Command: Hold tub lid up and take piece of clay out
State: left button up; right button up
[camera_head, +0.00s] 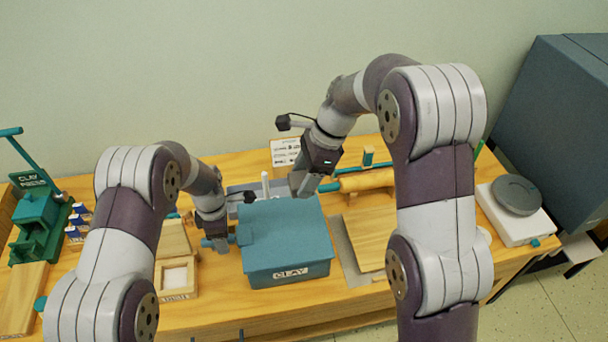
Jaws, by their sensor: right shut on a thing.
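The teal tub (288,281) with a CLAY label stands on the table's middle. Its teal lid (285,228) covers the top in this view; I cannot tell how far it is raised. My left gripper (226,241) is at the tub's left side, close to the lid's edge; its fingertips are too small and partly hidden to read. My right gripper (306,188) is above the back right edge of the tub, shut on a small grey piece of clay (297,182). The inside of the tub is hidden.
A wooden box (178,278) with white contents is left of the tub. A wooden board (370,236) and rolling pin (366,181) lie to the right. A green clay press (38,222) stands far left, and a white scale (512,222) far right. A grey-blue tray (243,188) is behind.

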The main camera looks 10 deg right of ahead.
pick_arm(q)
notch_tip(320, 180, up, 7)
jog(key=p, duration=0.4)
jog(key=shift+p, duration=0.35)
pick_arm(e)
notch_tip(320, 180, up, 5)
jog(key=shift+r, duration=0.1)
pick_arm(q)
jog(key=shift+f, duration=0.1)
